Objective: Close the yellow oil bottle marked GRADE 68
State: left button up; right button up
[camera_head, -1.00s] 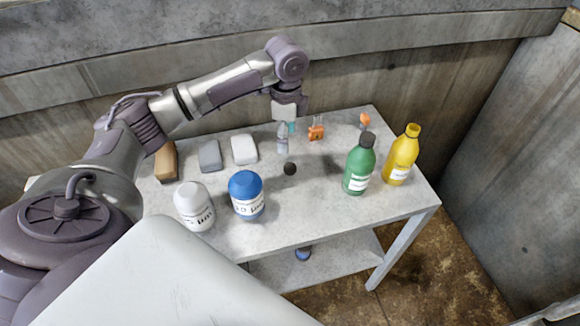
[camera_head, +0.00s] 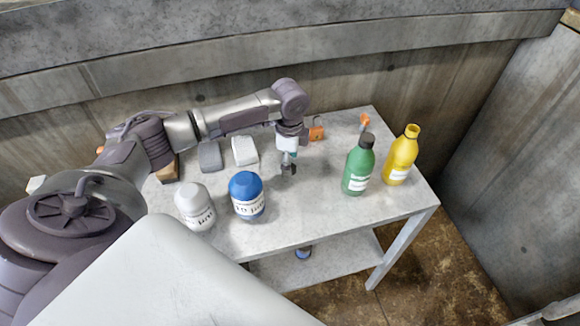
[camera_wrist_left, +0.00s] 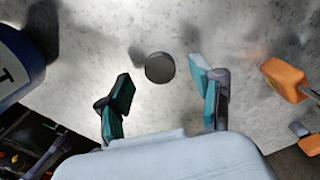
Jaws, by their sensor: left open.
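The yellow bottle (camera_head: 400,160) stands upright near the right end of the table. Its top is yellow with no dark cap on it, and its label is too small to read. A round dark cap (camera_wrist_left: 160,67) lies on the table. In the head view my left gripper largely hides it. My left gripper (camera_head: 288,166) points down over the cap, well left of the yellow bottle. In the left wrist view the gripper (camera_wrist_left: 163,92) is open and empty, and the cap shows ahead of the gap between its teal fingertips. My right gripper is out of view.
A green bottle (camera_head: 358,168) with a dark cap stands just left of the yellow one. A blue jar (camera_head: 246,193) and a white jar (camera_head: 195,207) stand at the front left. Blocks and an orange padlock (camera_head: 316,132) lie towards the back.

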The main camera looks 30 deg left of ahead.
pick_arm(q)
jog(key=shift+f, duration=0.75)
jog(key=shift+c, duration=0.2)
jog(key=c, duration=0.8)
jog(key=shift+r, duration=0.15)
jog(key=shift+r, duration=0.3)
jog(key=r, duration=0.3)
jog(key=shift+d+r, duration=0.3)
jog(key=shift+d, duration=0.05)
jog(key=d+r, duration=0.2)
jog(key=d, duration=0.1)
jog(key=s+d+r, duration=0.1)
jog(key=d+r, duration=0.1)
jog(key=d, duration=0.2)
jog(key=s+d+r+b, duration=0.1)
jog(key=d+r, duration=0.1)
jog(key=d, duration=0.1)
jog(key=shift+s+d+r, duration=0.2)
jog(key=shift+d+r, duration=0.1)
jog(key=shift+d, duration=0.05)
